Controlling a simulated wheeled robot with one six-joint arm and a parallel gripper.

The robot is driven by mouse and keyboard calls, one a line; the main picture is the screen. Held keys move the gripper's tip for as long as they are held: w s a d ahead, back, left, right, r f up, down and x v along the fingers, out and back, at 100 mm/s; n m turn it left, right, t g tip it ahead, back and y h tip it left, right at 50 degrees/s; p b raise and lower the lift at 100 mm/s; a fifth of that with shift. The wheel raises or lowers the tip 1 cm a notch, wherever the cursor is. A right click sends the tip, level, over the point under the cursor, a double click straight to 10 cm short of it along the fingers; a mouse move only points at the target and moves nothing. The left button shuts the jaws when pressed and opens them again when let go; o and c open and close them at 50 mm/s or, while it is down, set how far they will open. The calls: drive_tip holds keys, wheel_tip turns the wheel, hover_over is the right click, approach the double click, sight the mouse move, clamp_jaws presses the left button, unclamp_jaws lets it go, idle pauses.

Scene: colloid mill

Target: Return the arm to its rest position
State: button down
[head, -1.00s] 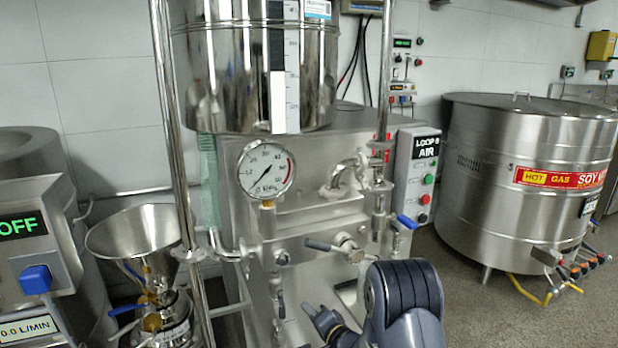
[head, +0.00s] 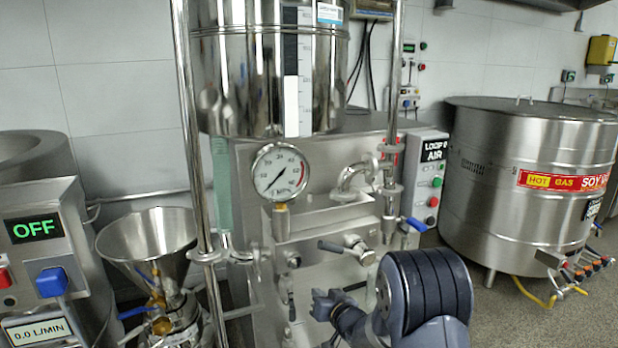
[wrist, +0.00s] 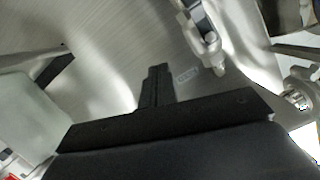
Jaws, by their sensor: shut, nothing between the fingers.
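My arm (head: 425,290) shows at the lower middle of the head view, folded in front of the steel machine. My gripper (wrist: 157,78) shows in the wrist view as two dark fingers pressed together, with nothing between them. They point toward a brushed steel surface (wrist: 110,50), and a bright metal fitting (wrist: 205,30) lies up and to the right of them. In the head view the fingertips are hard to make out.
A steel funnel (head: 148,240) and a panel reading OFF (head: 36,228) stand left. A large vat (head: 530,185) stands right. Grey floor (head: 500,310) is open at lower right.

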drive_tip(key=shift+s+a+r+n+h+b, duration=0.1)
drive_tip(key=shift+r+n+h+b, duration=0.15)
drive_tip(key=shift+r+n+b, duration=0.25)
drive_tip(key=shift+a+r+n+h+b, duration=0.2)
drive_tip(key=shift+r+n+b, duration=0.15)
drive_tip(key=shift+n+b, duration=0.25)
drive_tip(key=shift+s+a+r+n+h+b, duration=0.1)
drive_tip(key=shift+r+n+h+b, duration=0.15)
drive_tip(key=shift+r+n+b, duration=0.3)
drive_tip(key=shift+d+f, duration=0.1)
